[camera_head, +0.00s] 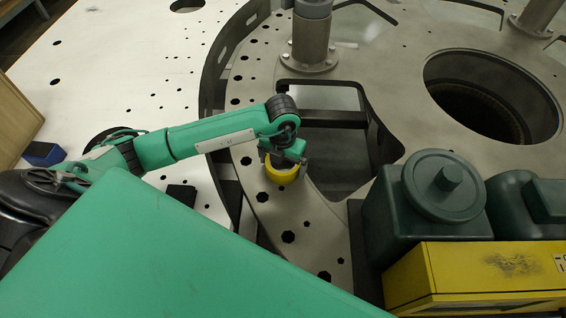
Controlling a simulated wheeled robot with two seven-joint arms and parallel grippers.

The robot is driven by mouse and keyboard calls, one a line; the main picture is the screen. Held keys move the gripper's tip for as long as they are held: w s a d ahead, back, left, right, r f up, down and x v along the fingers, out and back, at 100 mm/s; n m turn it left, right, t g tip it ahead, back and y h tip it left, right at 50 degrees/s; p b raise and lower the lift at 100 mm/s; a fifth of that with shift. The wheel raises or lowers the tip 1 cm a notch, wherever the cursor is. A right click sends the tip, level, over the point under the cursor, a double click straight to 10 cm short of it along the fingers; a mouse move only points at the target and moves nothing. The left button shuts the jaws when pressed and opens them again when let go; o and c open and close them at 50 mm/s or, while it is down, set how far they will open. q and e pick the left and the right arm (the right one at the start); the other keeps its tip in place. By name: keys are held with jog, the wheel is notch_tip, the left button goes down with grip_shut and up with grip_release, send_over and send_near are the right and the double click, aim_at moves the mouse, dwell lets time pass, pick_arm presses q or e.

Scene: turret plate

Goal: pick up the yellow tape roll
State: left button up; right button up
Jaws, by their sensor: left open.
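The yellow tape roll (282,175) lies on the curved grey metal turret plate (300,212), near the middle of the head view. My left gripper (284,161) is right above the roll, pointing down at it. The gripper is open; its fingertips are small and partly hidden, and I cannot tell whether they touch the roll. The gripper and wrist cover the far upper part of the roll. My right gripper is not in view.
A dark green container (420,225) and a yellow box (470,275) stand to the right. A metal post (311,40) rises behind the roll. The plate has several small holes, a large cut-out (335,150) beside the roll and a big round opening (490,95).

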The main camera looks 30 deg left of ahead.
pick_arm(q)
jog(key=c, duration=0.9)
jog(key=shift+c, duration=0.2)
jog(key=shift+r, duration=0.1)
